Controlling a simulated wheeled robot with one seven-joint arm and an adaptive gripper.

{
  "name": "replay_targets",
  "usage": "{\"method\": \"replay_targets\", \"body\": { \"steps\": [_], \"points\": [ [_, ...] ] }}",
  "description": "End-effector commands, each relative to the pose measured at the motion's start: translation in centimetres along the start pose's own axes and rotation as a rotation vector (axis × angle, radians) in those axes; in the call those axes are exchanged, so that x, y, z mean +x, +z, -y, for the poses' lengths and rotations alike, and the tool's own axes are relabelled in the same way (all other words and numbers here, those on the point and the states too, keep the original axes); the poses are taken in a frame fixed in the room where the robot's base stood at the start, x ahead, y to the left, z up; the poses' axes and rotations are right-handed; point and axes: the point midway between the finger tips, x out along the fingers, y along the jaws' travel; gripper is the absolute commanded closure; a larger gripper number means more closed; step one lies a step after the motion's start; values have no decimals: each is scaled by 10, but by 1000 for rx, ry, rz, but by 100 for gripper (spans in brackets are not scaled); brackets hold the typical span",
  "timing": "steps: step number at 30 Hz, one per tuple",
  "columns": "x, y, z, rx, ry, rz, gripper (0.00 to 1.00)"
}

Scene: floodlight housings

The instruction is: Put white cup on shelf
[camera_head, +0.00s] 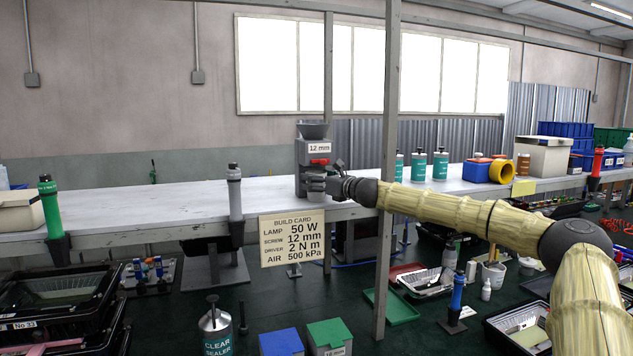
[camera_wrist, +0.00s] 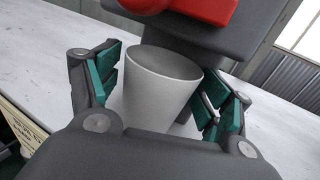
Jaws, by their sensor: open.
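The white cup (camera_wrist: 160,88) stands upright between the two fingers of my gripper (camera_wrist: 172,78) in the wrist view. The teal pads are close on both sides of it. The fingers are open; whether a pad touches the cup I cannot tell. The cup looks empty, and its foot is hidden by the gripper. It is under the red part of the dark grey dispenser marked 12 mm, which shows in the head view (camera_head: 312,152). There my gripper (camera_head: 322,184) is at the dispenser's base. The long white shelf (camera_head: 140,198) carries the dispenser.
A grey post (camera_head: 386,150) rises in front of the shelf, close to my arm. Several teal-labelled bottles (camera_head: 440,165) and a blue box (camera_head: 476,170) stand to the right. The shelf left of the dispenser is largely clear. A build card (camera_head: 292,240) hangs at the front edge.

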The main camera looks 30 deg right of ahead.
Motion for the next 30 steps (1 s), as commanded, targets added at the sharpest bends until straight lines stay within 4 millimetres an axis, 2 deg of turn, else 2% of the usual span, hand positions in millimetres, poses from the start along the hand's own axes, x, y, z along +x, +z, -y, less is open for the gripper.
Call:
{"method": "replay_targets", "body": {
  "steps": [8,30],
  "points": [
    [-1,4,0,0,0,0,21],
    [-60,3,-1,1,1,1,21]
  ]
}}
